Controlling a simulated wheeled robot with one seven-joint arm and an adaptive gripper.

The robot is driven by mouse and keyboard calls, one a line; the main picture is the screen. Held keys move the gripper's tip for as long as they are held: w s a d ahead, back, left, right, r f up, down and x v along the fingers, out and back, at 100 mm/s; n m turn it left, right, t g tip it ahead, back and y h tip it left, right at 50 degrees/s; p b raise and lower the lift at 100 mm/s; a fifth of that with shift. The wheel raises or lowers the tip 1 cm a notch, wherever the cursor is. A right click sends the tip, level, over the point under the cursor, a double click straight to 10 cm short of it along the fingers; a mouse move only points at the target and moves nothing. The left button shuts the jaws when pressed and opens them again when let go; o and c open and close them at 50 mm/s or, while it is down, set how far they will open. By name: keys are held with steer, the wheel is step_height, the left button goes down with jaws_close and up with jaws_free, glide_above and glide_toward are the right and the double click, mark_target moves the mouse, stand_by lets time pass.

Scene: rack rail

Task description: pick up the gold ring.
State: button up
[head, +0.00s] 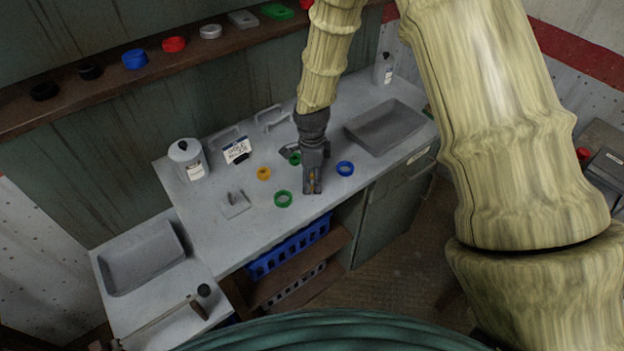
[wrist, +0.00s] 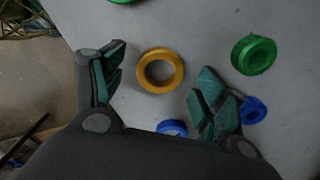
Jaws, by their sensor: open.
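The gold ring (wrist: 143,72) lies flat on the grey worktop in the wrist view, in the gap between my fingertips and slightly ahead of them. My gripper (wrist: 158,84) is open and empty, with a finger on each side of the ring and no visible contact. In the head view my gripper (head: 313,188) points down over the worktop near its front edge. Only a bit of gold (head: 311,178) shows between the fingers there; the rest is hidden. The height above the worktop is hard to tell.
Nearby are a green ring (head: 283,206), another green ring (head: 294,163), a blue ring (head: 345,174) and an orange-yellow ring (head: 263,178). A second blue ring (wrist: 172,124) is partly hidden in the wrist view. A grey tray (head: 420,126) is at right; a shelf (head: 105,88) runs behind.

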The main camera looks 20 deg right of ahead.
steer(key=shift+f, duration=0.35)
steer(key=c, duration=1.1)
steer(key=shift+r, duration=0.15)
